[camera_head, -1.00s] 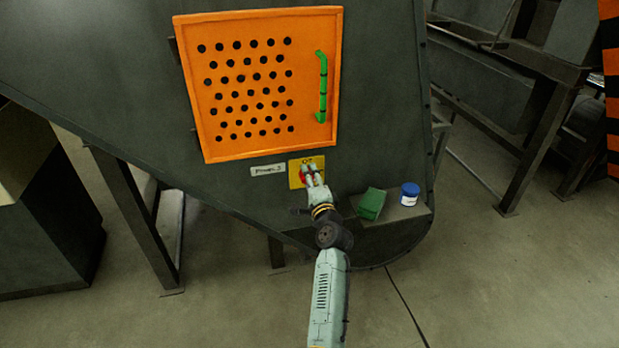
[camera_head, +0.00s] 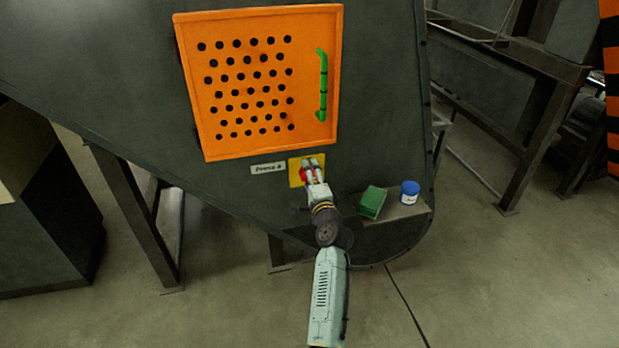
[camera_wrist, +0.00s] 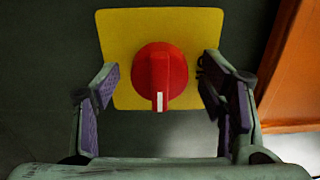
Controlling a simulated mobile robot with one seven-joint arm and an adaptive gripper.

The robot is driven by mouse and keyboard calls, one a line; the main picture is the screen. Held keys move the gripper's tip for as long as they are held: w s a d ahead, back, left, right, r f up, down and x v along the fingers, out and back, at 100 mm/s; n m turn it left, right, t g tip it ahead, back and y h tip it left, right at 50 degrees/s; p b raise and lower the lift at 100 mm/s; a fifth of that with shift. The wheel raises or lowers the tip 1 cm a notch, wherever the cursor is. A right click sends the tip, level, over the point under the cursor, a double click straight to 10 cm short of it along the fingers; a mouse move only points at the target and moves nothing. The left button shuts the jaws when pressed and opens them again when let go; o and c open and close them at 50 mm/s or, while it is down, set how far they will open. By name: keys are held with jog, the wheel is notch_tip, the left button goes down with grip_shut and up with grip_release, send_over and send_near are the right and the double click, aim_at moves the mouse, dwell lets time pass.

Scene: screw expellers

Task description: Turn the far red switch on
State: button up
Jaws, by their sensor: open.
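The red switch (camera_wrist: 160,75) is a round knob with a white mark, on a yellow plate (camera_wrist: 120,35). In the wrist view its grip bar stands upright in the picture, with the white mark at the lower end. My gripper (camera_wrist: 165,88) is open, with one finger on each side of the knob and a gap on both sides. In the head view my gripper (camera_head: 314,162) is at the yellow plate (camera_head: 294,174) and partly covers the red switch (camera_head: 304,174).
An orange perforated door (camera_head: 262,85) with a green handle (camera_head: 322,85) is above the plate. A white label (camera_head: 268,168) is left of it. A green block (camera_head: 371,203) and a blue-lidded jar (camera_head: 410,193) stand on a small ledge to the right.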

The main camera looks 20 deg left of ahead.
jog(key=shift+s+d, duration=0.1)
jog(key=v, duration=1.1)
jog(key=shift+s+d, duration=0.25)
jog(key=shift+s, duration=0.05)
